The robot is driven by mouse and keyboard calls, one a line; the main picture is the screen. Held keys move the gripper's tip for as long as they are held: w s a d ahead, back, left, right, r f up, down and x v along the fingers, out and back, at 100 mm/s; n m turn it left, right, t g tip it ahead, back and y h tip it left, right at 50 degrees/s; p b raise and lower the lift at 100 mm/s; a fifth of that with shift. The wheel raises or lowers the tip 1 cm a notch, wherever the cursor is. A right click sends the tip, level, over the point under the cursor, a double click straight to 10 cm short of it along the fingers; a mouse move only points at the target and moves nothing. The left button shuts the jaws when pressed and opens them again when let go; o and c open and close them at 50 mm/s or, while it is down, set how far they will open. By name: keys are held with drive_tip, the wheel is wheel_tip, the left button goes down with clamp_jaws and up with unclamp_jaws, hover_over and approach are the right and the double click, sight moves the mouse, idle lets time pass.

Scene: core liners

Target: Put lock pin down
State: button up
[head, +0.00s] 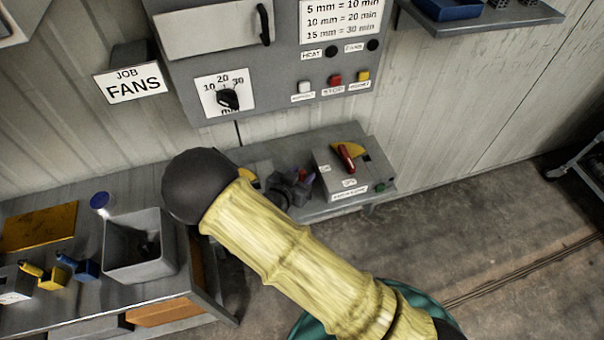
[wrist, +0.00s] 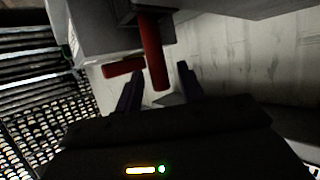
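My gripper (head: 290,187) is low over the grey bench by the wall, left of a grey switch box (head: 330,182) with a red lever (head: 347,157) on a yellow plate. A small red part (head: 303,174) shows beside my fingers. In the wrist view, my gripper (wrist: 160,82) has its two dark fingers apart. A red rod (wrist: 153,50) hangs down from a dark block, its end in line with the gap. A shorter red piece (wrist: 122,68) lies crosswise near the left finger. I cannot tell which red part, if any, is the lock pin, or whether a finger touches one.
A control panel (head: 270,50) with a dial and buttons is on the wall above. At left, a workbench (head: 80,310) holds a grey open bin (head: 140,268), a yellow plate (head: 40,226) and small coloured blocks. My arm hides part of the bench.

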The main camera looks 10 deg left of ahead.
drive_tip(key=b+v, duration=0.1)
drive_tip(key=v, duration=1)
drive_tip(key=shift+s, duration=0.25)
drive_tip(key=shift+w, duration=0.15)
drive_tip(key=w+d+r+g+y, duration=0.2)
drive_tip(key=w+d+r+g, duration=0.15)
drive_tip(key=d, duration=0.25)
drive_tip(key=w+d+r+g+y, duration=0.2)
drive_tip(key=w+d+g, duration=0.1)
drive_tip(key=w+d, duration=0.25)
drive_tip(key=s+d+r+n+g, duration=0.1)
drive_tip(key=s+d, duration=0.4)
drive_tip(key=d, duration=0.5)
drive_tip(key=s+d+r+n+g, duration=0.1)
drive_tip(key=s+d+r+g, duration=0.2)
drive_tip(key=d, duration=0.7)
drive_tip(key=s+r, duration=0.2)
drive_tip(key=s, duration=0.1)
drive_tip(key=shift+r+n+h, duration=0.2)
drive_tip(key=shift+n+h, duration=0.1)
drive_tip(key=shift+h, duration=0.1)
